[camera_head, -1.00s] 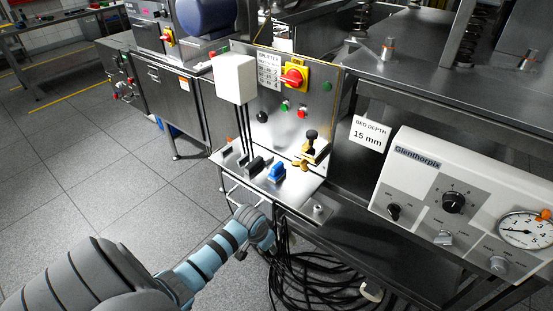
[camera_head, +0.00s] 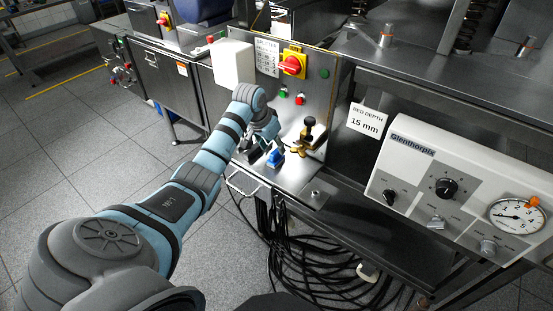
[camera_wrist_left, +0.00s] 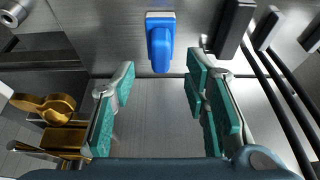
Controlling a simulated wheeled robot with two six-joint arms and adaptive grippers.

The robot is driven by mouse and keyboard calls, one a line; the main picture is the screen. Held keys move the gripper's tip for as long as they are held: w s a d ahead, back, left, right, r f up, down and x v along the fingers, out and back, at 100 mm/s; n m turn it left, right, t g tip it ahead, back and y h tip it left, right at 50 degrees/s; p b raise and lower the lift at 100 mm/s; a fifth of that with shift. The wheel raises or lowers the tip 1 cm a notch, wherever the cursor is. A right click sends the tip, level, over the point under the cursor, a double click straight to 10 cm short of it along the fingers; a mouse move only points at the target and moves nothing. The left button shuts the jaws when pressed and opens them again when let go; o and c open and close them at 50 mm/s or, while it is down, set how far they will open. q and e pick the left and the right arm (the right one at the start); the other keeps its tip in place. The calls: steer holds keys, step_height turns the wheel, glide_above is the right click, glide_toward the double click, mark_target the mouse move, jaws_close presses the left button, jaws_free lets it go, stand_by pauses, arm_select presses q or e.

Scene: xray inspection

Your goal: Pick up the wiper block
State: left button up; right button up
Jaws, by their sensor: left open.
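The wiper block looks to be the small blue block (camera_head: 275,158) with a pale base, on the metal shelf (camera_head: 312,190) of the splitter station. In the left wrist view the blue block (camera_wrist_left: 160,42) stands just past the fingertips, in line with the gap between them and apart from both. My left gripper (camera_head: 264,142) is over the shelf, close behind the block; its fingers are hard to make out in the head view. In the wrist view the left gripper (camera_wrist_left: 160,78) is open and empty, with teal pads. My right gripper is not in view.
A brass fitting with a black knob (camera_head: 308,134) stands right of the block. A dark block (camera_wrist_left: 235,25) and black cables are on its other side. A back panel with a red and yellow switch (camera_head: 293,64) rises behind. Coiled black hoses (camera_head: 310,255) hang below.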

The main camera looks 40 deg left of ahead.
mark_target(276, 152)
arm_select(q)
steer(key=x, duration=0.3)
steer(key=shift+f+b, duration=0.35)
steer(key=shift+a+r, duration=0.1)
jaws_close()
steer(key=shift+r, duration=0.15)
step_height(276, 152, up, 20)
steer(key=p, duration=0.1)
steer(key=shift+p, duration=0.3)
